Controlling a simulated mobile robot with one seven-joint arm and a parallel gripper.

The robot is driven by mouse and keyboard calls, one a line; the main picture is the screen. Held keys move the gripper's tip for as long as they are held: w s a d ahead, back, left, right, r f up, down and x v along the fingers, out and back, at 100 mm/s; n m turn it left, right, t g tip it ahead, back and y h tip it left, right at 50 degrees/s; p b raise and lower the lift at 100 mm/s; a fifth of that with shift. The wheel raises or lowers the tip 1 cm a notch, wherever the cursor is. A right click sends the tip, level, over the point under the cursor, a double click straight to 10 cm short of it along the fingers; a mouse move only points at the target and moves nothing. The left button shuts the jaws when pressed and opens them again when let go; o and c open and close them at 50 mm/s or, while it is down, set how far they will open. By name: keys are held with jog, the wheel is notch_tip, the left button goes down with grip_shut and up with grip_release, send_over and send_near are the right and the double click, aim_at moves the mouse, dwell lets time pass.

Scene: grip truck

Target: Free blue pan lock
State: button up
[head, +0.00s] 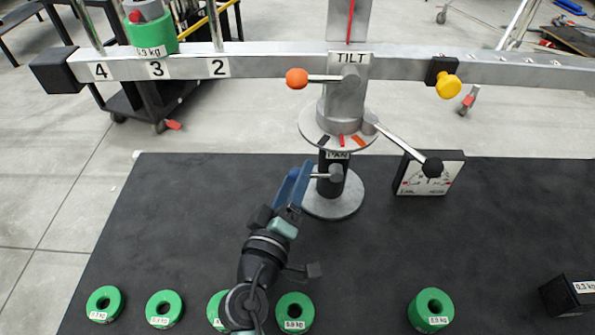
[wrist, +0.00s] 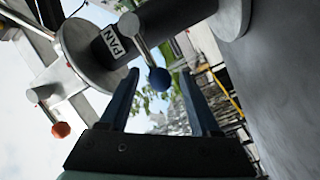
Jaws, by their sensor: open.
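The blue pan lock knob (wrist: 160,79) shows in the wrist view at the end of a metal lever on the black column marked PAN (wrist: 116,42). In the head view the lever (head: 323,175) points left from that column (head: 333,186), and its knob is hidden by my gripper. My gripper (head: 298,172) is open at the column's left side. In the wrist view its two blue fingers (wrist: 160,76) stand on either side of the knob, with a gap visible at each side. How deep the knob sits between the fingertips is hard to tell.
Above are the TILT lever with an orange knob (head: 297,79), a lever with a black knob (head: 433,167) and a long metal beam (head: 280,67). A dial box (head: 428,185) stands at right. Several green weights (head: 164,309) lie along the black table's (head: 170,200) front.

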jog(key=shift+x, duration=0.8)
jog(key=shift+c, duration=0.3)
grip_shut()
dwell(0.7)
